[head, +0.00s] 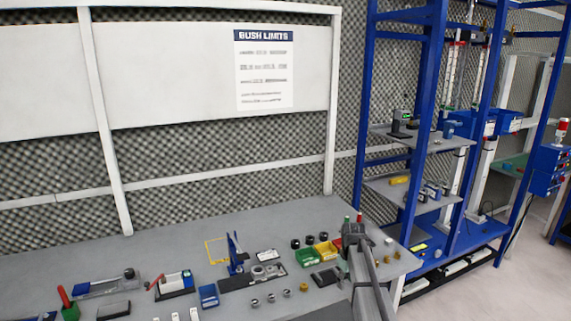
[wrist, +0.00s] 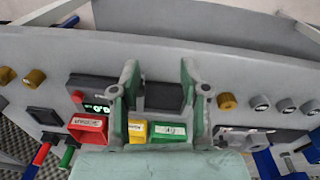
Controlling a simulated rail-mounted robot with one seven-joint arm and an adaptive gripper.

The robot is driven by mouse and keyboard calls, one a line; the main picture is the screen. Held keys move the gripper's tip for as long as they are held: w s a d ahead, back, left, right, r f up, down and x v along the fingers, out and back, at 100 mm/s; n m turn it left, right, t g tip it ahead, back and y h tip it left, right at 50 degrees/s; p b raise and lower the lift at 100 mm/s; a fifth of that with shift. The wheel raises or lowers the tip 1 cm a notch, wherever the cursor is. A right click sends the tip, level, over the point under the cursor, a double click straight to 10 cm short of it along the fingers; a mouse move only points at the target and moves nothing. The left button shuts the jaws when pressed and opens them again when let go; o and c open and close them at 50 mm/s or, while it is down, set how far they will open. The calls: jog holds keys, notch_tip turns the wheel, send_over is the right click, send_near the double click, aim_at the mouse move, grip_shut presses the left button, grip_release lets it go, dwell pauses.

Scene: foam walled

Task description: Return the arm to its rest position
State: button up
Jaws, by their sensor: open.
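My gripper (wrist: 160,85) is open in the wrist view, its two green-grey fingers well apart with nothing held between them. A dark flat block (wrist: 163,96) shows on the bench beyond the gap; I cannot tell its distance from the fingertips. In the head view my arm reaches over the right end of the grey bench (head: 180,250), and my gripper (head: 355,235) is small and partly hidden there. A green bin (head: 307,257) and a yellow bin (head: 326,249) stand just left of it. A red bin (wrist: 88,128) shows in the wrist view.
A blue upright fixture (head: 235,255) stands mid-bench, with several small bushes around it. Red-handled tools (head: 66,302) lie at the left. A blue shelf rack (head: 425,140) rises beyond the bench's right end. A foam wall with a poster (head: 264,70) is behind.

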jog(key=s+a+f+m+g, duration=0.15)
jog(key=s+f+m, duration=0.25)
jog(key=s+f, duration=1.15)
jog(key=s+a+f+g, duration=0.1)
jog(key=s+f, duration=0.5)
jog(key=s, duration=0.9)
jog(key=s+a+f+m+g, duration=0.1)
jog(key=s+f+g, duration=0.2)
jog(key=s, duration=1.2)
jog(key=s+a+f+m+g, duration=0.1)
jog(key=s+a+f+g, duration=0.1)
jog(key=s+f, duration=0.7)
jog(key=s, duration=0.6)
jog(key=shift+s+f+b, duration=0.2)
jog(key=shift+f+b, duration=0.1)
jog(key=shift+f, duration=0.1)
